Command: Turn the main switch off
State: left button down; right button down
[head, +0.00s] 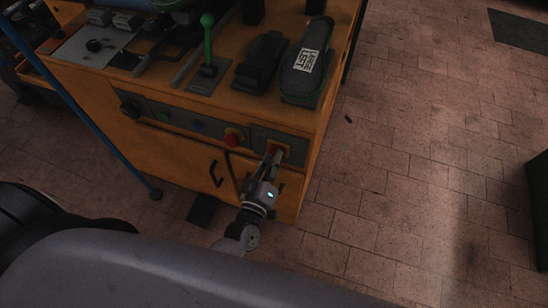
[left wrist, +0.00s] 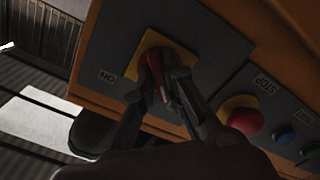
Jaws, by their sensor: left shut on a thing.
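The main switch is a red handle on a yellow plate, at the right end of the orange machine's front panel. In the head view its red handle (head: 275,149) shows just beyond the fingertips. In the left wrist view the red handle (left wrist: 132,68) stands on the yellow plate (left wrist: 151,39), with an "ON" label (left wrist: 107,76) beside it. My left gripper (head: 272,158) is shut on the red handle; its fingers (left wrist: 168,78) straddle it and hide part of it. I cannot tell the handle's exact angle. My right gripper is not in view.
A red emergency button (head: 233,138) sits left of the switch; the wrist view shows its "STOP" label (left wrist: 265,84). A green lever (head: 208,50) and a dark shoe form (head: 307,62) stand on the machine top. A blue pole (head: 90,105) crosses at left. Right floor is mostly clear.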

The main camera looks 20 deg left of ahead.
pick_arm(q)
jog(key=shift+f, duration=0.1)
dwell(0.4)
jog(key=c, duration=1.7)
grip_release()
jog(key=shift+o, duration=0.2)
jog(key=s, duration=1.2)
jog(key=shift+a, duration=0.2)
